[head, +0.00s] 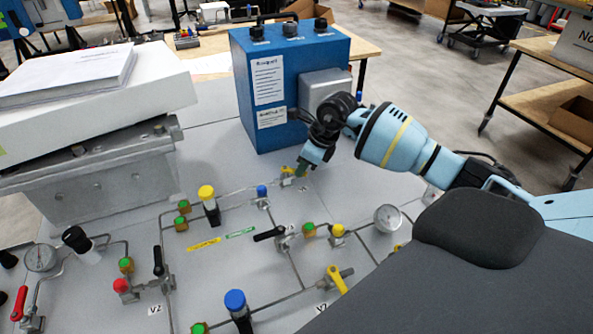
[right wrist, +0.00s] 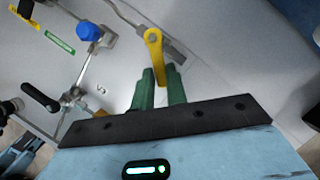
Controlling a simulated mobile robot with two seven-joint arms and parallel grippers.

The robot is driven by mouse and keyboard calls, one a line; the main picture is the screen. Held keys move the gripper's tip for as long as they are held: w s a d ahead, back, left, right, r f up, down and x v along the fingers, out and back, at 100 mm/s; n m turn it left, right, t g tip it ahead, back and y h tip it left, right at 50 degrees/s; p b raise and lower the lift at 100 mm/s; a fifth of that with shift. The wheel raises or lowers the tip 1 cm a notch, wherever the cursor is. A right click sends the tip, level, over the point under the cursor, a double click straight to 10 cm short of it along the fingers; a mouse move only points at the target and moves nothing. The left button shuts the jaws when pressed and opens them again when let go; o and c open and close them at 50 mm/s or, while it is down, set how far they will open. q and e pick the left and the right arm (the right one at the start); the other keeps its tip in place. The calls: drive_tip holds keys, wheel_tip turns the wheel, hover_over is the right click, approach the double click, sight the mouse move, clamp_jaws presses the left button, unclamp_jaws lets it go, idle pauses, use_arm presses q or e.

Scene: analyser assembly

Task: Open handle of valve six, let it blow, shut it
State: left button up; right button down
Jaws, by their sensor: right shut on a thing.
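In the right wrist view a yellow valve handle (right wrist: 154,48) reaches down between the green fingers of my right gripper (right wrist: 160,84), which is shut on it. In the head view this gripper (head: 303,168) is low over the far part of the grey panel, in front of the blue box, and its fingers partly hide the valve there. My left gripper is not in view.
The blue box (head: 300,75) stands just behind my gripper. Another yellow handle (head: 337,278), a black handle (head: 269,233), a blue knob (head: 235,300) and a gauge (head: 387,218) rise from the panel (head: 225,265).

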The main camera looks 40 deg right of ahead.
drive_tip(key=n+b, duration=0.1)
drive_tip(key=w+d+n+b, duration=0.1)
drive_tip(key=shift+f+n+g+y, duration=0.3)
drive_tip(key=shift+n+g+y, duration=0.1)
drive_tip(key=n+b, duration=0.1)
drive_tip(key=w+n+g+b, duration=0.1)
drive_tip(key=n, duration=0.1)
drive_tip(key=shift+d+r+y+b, duration=0.1)
drive_tip(key=shift+d+y+b, duration=0.2)
drive_tip(key=shift+d+y, duration=0.1)
drive_tip(key=shift+w+d+n+g+b, duration=0.1)
drive_tip(key=shift+w+n+g+b, duration=0.25)
drive_tip(key=shift+n, duration=0.45)
use_arm(q)
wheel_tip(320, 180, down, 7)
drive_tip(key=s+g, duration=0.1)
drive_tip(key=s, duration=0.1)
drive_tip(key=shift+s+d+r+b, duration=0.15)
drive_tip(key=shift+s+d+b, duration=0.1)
drive_tip(key=shift+b, duration=0.15)
use_arm(e)
drive_tip(key=shift+w+r+n, duration=0.15)
drive_tip(key=shift+n, duration=0.35)
drive_tip(key=shift+d, duration=0.1)
drive_tip(key=c, duration=1.4)
unclamp_jaws()
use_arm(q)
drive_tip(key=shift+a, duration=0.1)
